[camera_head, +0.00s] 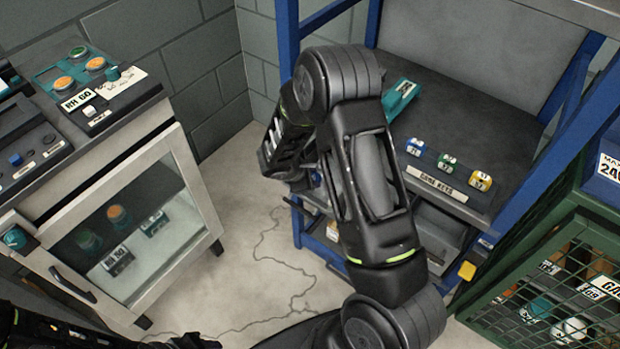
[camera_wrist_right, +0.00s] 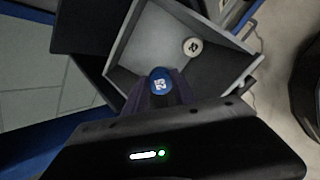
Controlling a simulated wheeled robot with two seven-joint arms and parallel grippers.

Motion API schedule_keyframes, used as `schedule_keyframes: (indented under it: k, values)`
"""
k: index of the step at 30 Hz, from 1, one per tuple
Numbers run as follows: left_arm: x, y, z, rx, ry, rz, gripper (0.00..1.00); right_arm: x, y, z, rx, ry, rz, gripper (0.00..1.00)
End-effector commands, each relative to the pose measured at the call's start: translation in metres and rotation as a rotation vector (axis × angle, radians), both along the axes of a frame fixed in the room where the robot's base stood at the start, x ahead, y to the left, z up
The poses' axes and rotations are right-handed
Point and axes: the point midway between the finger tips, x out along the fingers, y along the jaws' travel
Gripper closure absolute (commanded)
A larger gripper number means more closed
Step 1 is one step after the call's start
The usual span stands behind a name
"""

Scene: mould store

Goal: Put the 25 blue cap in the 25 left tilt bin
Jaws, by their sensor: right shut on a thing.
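In the right wrist view the blue cap (camera_wrist_right: 160,82), with a white label, sits between the fingertips of my right gripper (camera_wrist_right: 161,92), which is shut on it. The cap is over an open grey tilt bin (camera_wrist_right: 232,78). A pale round cap (camera_wrist_right: 192,46) with a dark label lies in that bin. The bin's number is not visible. In the head view my right arm reaches to the left side of the blue rack, and its links hide most of the gripper and the bin. Dark parts of my left arm show at the bottom left; its jaws cannot be made out.
The blue rack (camera_head: 285,40) has a dark shelf with several small coloured cubes and a teal item (camera_head: 400,95). A glass-fronted cabinet (camera_head: 130,240) stands at the left. A green mesh cage (camera_head: 560,270) stands at the right.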

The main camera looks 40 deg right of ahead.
Motion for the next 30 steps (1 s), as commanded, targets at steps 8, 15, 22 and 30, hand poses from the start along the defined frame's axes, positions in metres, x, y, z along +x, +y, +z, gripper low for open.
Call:
schedule_keyframes:
  k: [8, 15, 22, 30]
  values:
    - [0.000, 0.000, -0.016, 0.000, 0.000, 0.000, 0.66, 0.003, -0.008, -0.015, 0.001, -0.002, -0.001, 1.00]
    - [0.000, 0.000, -0.027, 0.000, 0.000, 0.000, 0.66, 0.005, -0.015, -0.026, 0.001, 0.000, 0.000, 1.00]
    - [0.000, 0.000, -0.037, 0.000, 0.000, 0.000, 0.66, 0.007, -0.021, -0.036, 0.000, -0.001, -0.001, 1.00]
    - [0.000, 0.000, -0.044, 0.000, 0.000, 0.000, 0.66, 0.008, -0.028, -0.043, -0.001, -0.001, -0.002, 1.00]
